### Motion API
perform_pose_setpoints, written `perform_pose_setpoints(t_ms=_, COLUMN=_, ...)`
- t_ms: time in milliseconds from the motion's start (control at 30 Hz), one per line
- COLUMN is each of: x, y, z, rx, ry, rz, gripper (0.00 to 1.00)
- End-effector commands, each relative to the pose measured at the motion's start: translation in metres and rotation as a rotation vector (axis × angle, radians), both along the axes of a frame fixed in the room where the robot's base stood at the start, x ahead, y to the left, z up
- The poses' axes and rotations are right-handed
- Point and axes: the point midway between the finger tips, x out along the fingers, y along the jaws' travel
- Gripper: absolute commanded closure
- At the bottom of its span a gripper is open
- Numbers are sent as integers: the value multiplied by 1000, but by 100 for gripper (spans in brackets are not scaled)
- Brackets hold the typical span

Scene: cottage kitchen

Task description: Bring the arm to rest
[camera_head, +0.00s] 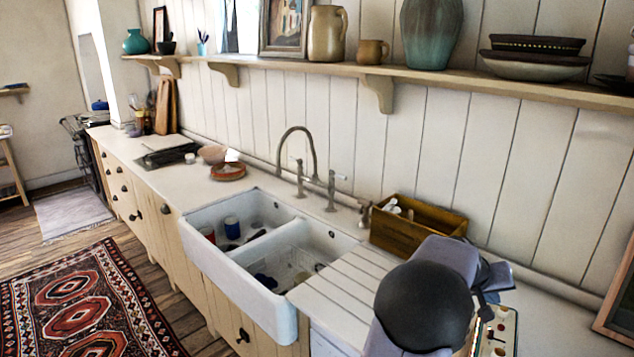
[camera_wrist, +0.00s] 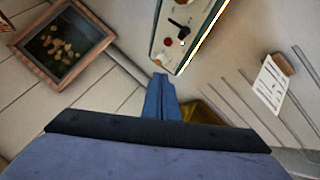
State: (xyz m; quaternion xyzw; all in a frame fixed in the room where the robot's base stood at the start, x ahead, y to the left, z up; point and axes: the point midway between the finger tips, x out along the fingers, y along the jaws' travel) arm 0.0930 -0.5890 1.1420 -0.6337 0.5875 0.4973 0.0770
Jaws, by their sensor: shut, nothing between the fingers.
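My gripper (camera_wrist: 161,78) shows in the wrist view as two blue fingers pressed together, with nothing between them. It is held above the worktop, near a patterned tray (camera_wrist: 203,30) and clear of the wooden box (camera_wrist: 205,112), which is partly hidden behind it. In the head view my arm, with a large dark round joint, covers the front right of the worktop. The fingers cannot be made out clearly there.
The wooden box (camera_head: 412,232) stands by the wall beside the double sink (camera_head: 284,312). The tray (camera_head: 497,332) is close to my arm. A picture frame (camera_wrist: 27,44) leans at the right end. A shelf (camera_head: 440,78) with pottery runs above.

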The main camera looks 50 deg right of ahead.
Motion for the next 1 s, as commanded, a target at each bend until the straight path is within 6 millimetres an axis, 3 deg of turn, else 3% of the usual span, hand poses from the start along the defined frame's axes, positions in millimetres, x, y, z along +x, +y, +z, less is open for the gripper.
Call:
perform_pose_setpoints(t_ms=167, x=83, y=47, z=-14, rx=74, ry=-25, rz=122, gripper=100)
perform_pose_setpoints(t_ms=267, x=134, y=90, z=-25, rx=134, ry=-36, rz=210, gripper=100)
perform_pose_setpoints(t_ms=400, x=195, y=163, z=-40, rx=227, ry=-42, rz=337, gripper=100)
perform_pose_setpoints(t_ms=533, x=236, y=242, z=-55, rx=321, ry=-32, rz=460, gripper=100)
perform_pose_setpoints(t_ms=633, x=255, y=307, z=-67, rx=398, ry=-13, rz=558, gripper=100)
perform_pose_setpoints(t_ms=767, x=262, y=394, z=-81, rx=503, ry=25, rz=689, gripper=100)
perform_pose_setpoints(t_ms=900, x=247, y=481, z=-95, rx=611, ry=82, rz=822, gripper=100)
perform_pose_setpoints(t_ms=1000, x=228, y=527, z=-103, rx=676, ry=127, rz=898, gripper=100)
